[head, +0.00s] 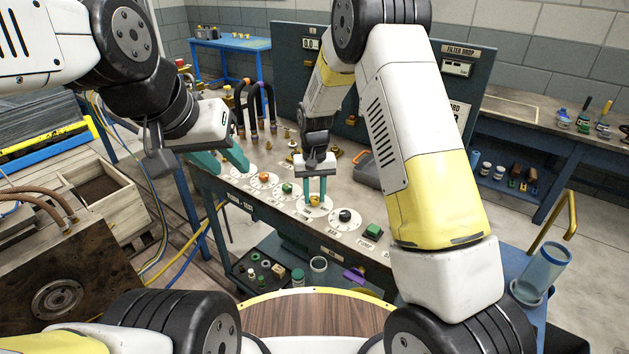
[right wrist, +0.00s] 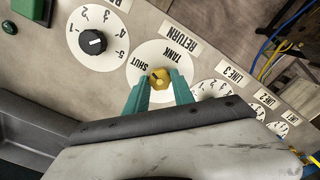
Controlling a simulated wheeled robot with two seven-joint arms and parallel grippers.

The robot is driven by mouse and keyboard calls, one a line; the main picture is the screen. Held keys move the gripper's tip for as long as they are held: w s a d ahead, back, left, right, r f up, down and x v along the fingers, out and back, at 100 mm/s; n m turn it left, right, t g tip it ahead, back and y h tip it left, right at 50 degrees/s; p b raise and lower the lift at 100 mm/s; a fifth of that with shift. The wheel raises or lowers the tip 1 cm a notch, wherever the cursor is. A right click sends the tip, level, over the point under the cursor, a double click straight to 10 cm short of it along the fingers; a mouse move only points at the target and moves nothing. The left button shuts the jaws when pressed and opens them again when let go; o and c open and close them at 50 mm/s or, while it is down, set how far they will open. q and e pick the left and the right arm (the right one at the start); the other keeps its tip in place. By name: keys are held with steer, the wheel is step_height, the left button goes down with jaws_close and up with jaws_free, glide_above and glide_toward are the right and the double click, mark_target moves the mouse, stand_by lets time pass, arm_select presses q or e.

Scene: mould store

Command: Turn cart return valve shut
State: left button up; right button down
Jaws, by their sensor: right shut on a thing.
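The return valve is a small yellow knob (head: 316,201) on a white round dial (head: 325,208) on the sloping console. In the right wrist view the yellow knob (right wrist: 160,78) sits mid-dial (right wrist: 147,53), which reads SHUT and TANK, beside a RETURN plate (right wrist: 180,35). The rest of the dial's lettering is hidden behind my fingers. My right gripper (head: 316,192) has its teal fingers on either side of the knob, shut on it; they also show in the right wrist view (right wrist: 160,88). My left gripper (head: 222,157) is open and empty above the console's left end.
A black numbered knob (head: 345,215) and a green button (head: 373,231) lie to the right of the valve. Orange (head: 264,177) and green (head: 287,188) knobs on dials lie to its left. Dark hoses (head: 262,105) stand behind.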

mark_target(314, 198)
steer(key=shift+n, duration=1.9)
steer(key=c, duration=1.1)
jaws_free()
step_height(314, 198, up, 8)
steer(key=shift+f, duration=0.25)
steer(key=shift+r, duration=0.15)
